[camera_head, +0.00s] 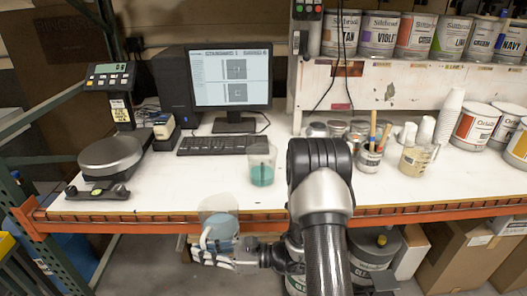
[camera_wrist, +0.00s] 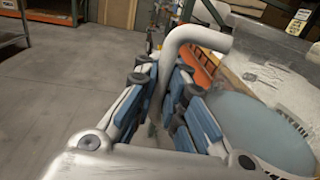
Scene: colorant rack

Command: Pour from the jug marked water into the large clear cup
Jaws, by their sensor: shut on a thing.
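My gripper (camera_head: 213,252) is shut on the handle of a clear jug (camera_head: 219,224) holding blue liquid. The jug is in front of the bench's front edge, left of the middle, and looks roughly upright. In the wrist view my fingers (camera_wrist: 165,88) close around the pale curved handle, and the jug's clear wall with blue liquid (camera_wrist: 262,130) fills the right side. Print on the jug is not readable. The large clear cup (camera_head: 262,164) stands upright on the bench, beyond and to the right of the jug, apart from it. It has teal liquid in its lower part.
The white bench (camera_head: 190,192) has an orange front beam. A scale (camera_head: 110,152) is at left, a keyboard (camera_head: 214,145) and monitor (camera_head: 230,78) behind the cup. Small cans, a brush can (camera_head: 369,157) and a beaker (camera_head: 417,158) stand at right. Boxes and buckets are below.

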